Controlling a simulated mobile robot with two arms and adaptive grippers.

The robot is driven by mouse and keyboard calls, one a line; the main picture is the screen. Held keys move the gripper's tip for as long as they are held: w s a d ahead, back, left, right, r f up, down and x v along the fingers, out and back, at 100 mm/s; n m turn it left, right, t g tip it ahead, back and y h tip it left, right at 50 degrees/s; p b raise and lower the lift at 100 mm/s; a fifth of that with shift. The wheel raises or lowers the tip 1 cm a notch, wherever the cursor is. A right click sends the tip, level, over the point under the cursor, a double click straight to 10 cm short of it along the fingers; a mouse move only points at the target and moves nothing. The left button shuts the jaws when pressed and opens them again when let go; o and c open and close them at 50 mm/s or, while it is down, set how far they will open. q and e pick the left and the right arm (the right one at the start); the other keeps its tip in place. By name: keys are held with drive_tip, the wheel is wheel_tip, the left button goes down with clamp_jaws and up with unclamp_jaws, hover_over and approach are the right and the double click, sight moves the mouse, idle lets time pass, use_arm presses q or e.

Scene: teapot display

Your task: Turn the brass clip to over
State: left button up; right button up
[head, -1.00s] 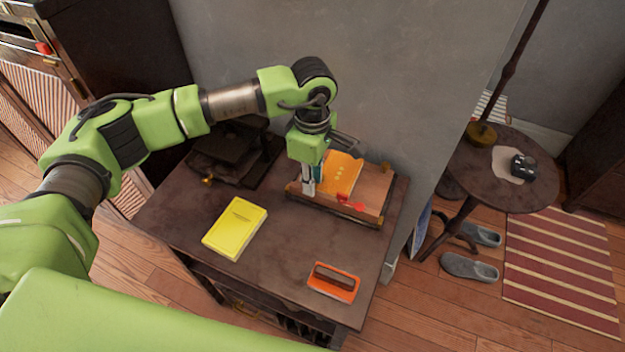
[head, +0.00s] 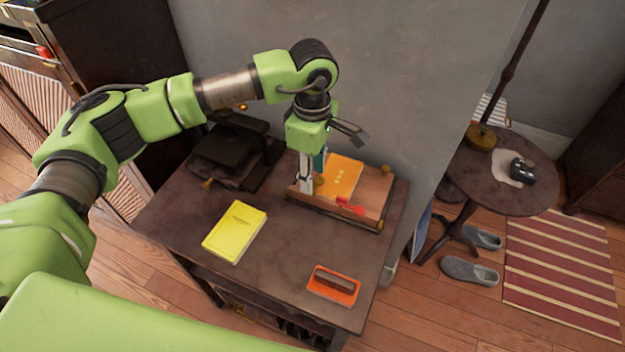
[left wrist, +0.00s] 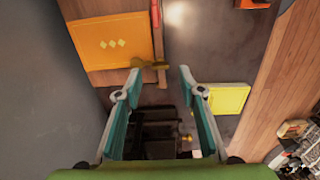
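My left gripper (head: 306,190) points down at the left end of a wooden board (head: 372,200) on the table. In the left wrist view the gripper (left wrist: 160,76) is open, its two teal-and-grey fingers apart with nothing held between them. A small brass-brown piece, apparently the clip (left wrist: 158,64), lies at the board's edge, just beyond the fingertips and nearer the left one. I cannot tell whether a finger touches it. In the head view the gripper hides that spot. An orange book (head: 342,176) lies on the board. My right gripper is not in view.
A yellow book (head: 235,230) and an orange-based brush-like block (head: 334,284) lie on the dark table (head: 285,245). A dark press-like device (head: 228,158) stands at the back left. A grey wall (head: 420,80) rises behind the board. The table's middle is clear.

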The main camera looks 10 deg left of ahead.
use_arm(q)
wheel_tip(320, 180, up, 8)
drive_tip(key=shift+r, duration=0.15)
idle(0.6)
